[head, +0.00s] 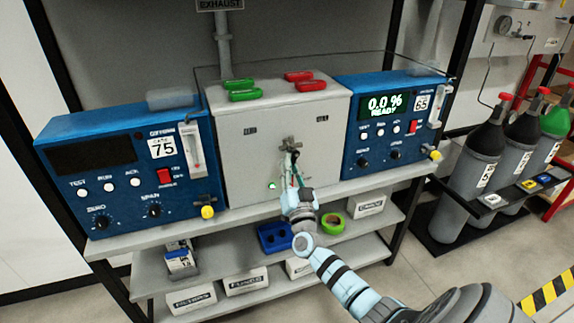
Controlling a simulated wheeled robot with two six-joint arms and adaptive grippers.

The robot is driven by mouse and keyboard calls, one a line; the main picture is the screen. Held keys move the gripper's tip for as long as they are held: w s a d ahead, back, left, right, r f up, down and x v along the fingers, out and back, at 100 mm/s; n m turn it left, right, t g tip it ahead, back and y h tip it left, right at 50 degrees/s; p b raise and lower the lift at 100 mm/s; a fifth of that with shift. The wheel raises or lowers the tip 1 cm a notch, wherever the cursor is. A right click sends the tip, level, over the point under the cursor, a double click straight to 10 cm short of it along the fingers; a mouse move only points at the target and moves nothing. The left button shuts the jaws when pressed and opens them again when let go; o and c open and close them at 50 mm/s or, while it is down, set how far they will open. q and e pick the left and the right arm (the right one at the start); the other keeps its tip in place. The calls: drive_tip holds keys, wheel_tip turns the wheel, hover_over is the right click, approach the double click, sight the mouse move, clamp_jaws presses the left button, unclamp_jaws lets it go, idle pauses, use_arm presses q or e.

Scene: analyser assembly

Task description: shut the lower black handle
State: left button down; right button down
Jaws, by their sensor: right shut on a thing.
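A grey cabinet (257,165) stands between two blue analysers on the shelf. A small dark handle-like part (290,141) shows at the middle of its front face, at my right gripper's tips. My right gripper (292,155) reaches up from the lower right and is shut on what looks like the black handle. The gripper and wrist cover most of that part, so its exact angle and which handle it is cannot be told clearly. My left gripper is not in view.
Blue analysers stand left (130,180) and right (385,125). Green (243,95) and red (312,86) parts lie on the cabinet top. A blue holder (274,237) and green tape roll (332,223) sit on the lower shelf. Gas cylinders (478,160) stand right.

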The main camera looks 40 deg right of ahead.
drive_tip(key=shift+s+d+n+t+y, duration=0.1)
drive_tip(key=shift+d+n+t+y, duration=0.25)
drive_tip(key=shift+n, duration=0.7)
drive_tip(key=shift+s+d+n+t+y, duration=0.15)
drive_tip(key=shift+n+y, duration=0.35)
drive_tip(key=shift+n, duration=0.5)
drive_tip(key=shift+d+n+t+y, duration=0.3)
drive_tip(key=shift+n+y, duration=0.15)
drive_tip(key=shift+n, duration=0.6)
drive_tip(key=c, duration=1.6)
unclamp_jaws()
drive_tip(key=shift+f+y, duration=0.15)
drive_tip(key=shift+y, duration=0.15)
drive_tip(key=v, duration=1.2)
drive_tip(key=shift+a, duration=0.1)
